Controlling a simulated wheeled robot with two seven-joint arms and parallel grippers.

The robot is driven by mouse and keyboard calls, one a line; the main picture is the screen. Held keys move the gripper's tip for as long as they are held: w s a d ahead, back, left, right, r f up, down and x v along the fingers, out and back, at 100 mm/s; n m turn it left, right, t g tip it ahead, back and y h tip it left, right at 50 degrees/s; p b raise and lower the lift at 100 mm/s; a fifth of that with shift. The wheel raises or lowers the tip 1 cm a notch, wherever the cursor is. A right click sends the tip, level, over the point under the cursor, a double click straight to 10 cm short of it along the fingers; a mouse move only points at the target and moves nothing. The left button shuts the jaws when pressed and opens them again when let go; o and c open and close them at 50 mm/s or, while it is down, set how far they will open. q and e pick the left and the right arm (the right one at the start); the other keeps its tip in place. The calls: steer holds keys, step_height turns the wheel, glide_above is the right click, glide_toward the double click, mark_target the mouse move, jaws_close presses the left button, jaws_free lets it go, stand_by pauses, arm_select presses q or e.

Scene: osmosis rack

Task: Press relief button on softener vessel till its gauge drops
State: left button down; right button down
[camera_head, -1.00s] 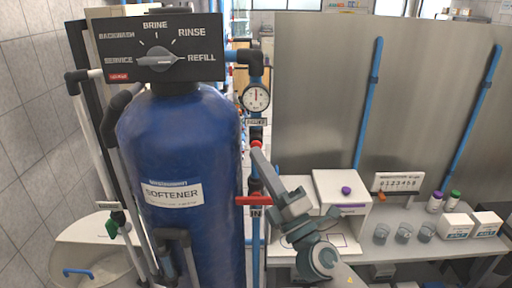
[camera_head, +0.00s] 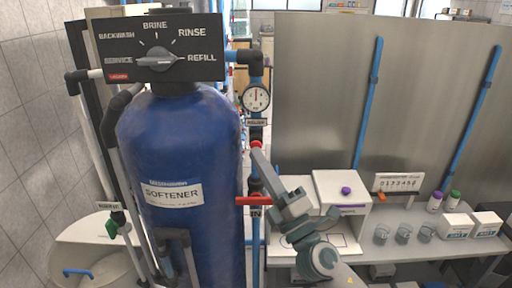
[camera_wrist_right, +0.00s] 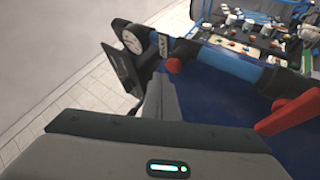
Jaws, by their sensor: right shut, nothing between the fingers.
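The blue softener vessel (camera_head: 180,130) stands left of centre with a white SOFTENER label. Its pressure gauge (camera_head: 256,98) is on the pipe to its right, with the needle pointing about straight up; the gauge also shows in the right wrist view (camera_wrist_right: 132,42). Below it is a small relief label (camera_head: 256,122) and the red relief button (camera_head: 256,144), also in the right wrist view (camera_wrist_right: 173,65). My right gripper (camera_head: 258,155) is shut and empty, its tip at or just below the button; contact cannot be told. My left gripper is not in view.
A red valve handle (camera_head: 254,201) sits on the pipe just below the gripper tip. The control head (camera_head: 160,48) with its dial tops the vessel. A bench (camera_head: 400,245) with beakers, bottles and boxes is at right. A metal panel (camera_head: 320,100) stands behind.

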steer(key=shift+w+b, duration=0.35)
steer(key=shift+w, duration=0.55)
stand_by(1.4)
steer(key=shift+s, duration=0.15)
stand_by(1.0)
steer(key=shift+s+p, duration=0.35)
steer(key=shift+s, duration=0.4)
steer(key=shift+s, duration=0.1)
steer(key=s+p, duration=0.1)
steer(key=s, duration=0.3)
steer(key=shift+s, duration=0.4)
